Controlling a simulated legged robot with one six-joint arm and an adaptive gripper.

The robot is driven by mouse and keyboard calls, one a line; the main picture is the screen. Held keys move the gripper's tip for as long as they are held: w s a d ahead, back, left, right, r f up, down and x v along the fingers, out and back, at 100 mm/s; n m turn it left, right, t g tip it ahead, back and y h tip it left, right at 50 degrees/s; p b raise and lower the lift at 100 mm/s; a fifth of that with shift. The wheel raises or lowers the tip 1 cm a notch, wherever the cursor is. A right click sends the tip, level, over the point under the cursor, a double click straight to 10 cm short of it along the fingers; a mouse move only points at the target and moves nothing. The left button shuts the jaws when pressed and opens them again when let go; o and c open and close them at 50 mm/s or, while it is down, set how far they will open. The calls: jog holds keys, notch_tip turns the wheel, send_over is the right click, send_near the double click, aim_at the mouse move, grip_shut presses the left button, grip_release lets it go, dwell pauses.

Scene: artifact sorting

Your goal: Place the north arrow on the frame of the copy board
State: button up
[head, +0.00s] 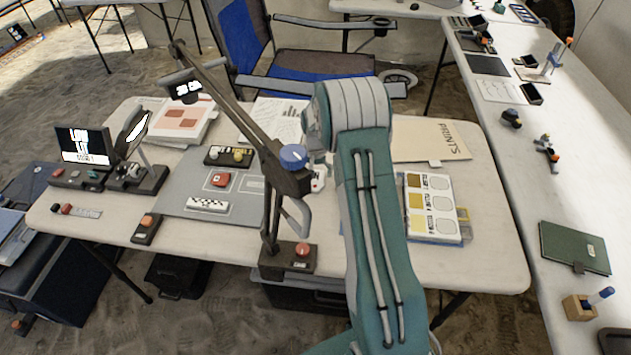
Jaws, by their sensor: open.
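The copy board is the grey flat board (175,190) on the near table, left of centre.
A dark jointed stand with a blue knob (293,156) rises over the board's right side. A colour chart (431,208) lies right of my arm. A small screen (82,145) stands at left. A blue chair (300,65) is behind the table. Another table (555,200) runs along the right.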

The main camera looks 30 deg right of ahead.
aim_at(315, 182)
jog(key=f, duration=0.4)
jog(key=shift+w, duration=0.2)
jog(key=c, duration=1)
jog(key=shift+o, duration=0.2)
jog(key=shift+r, duration=0.5)
notch_tip(315, 182, up, 2)
jog(key=shift+r, duration=0.2)
jog(key=s+a+r, duration=0.4)
jog(key=s+r, duration=0.5)
jog(key=s, duration=0.4)
jog(key=shift+s+r, duration=0.15)
jog(key=shift+r, duration=0.15)
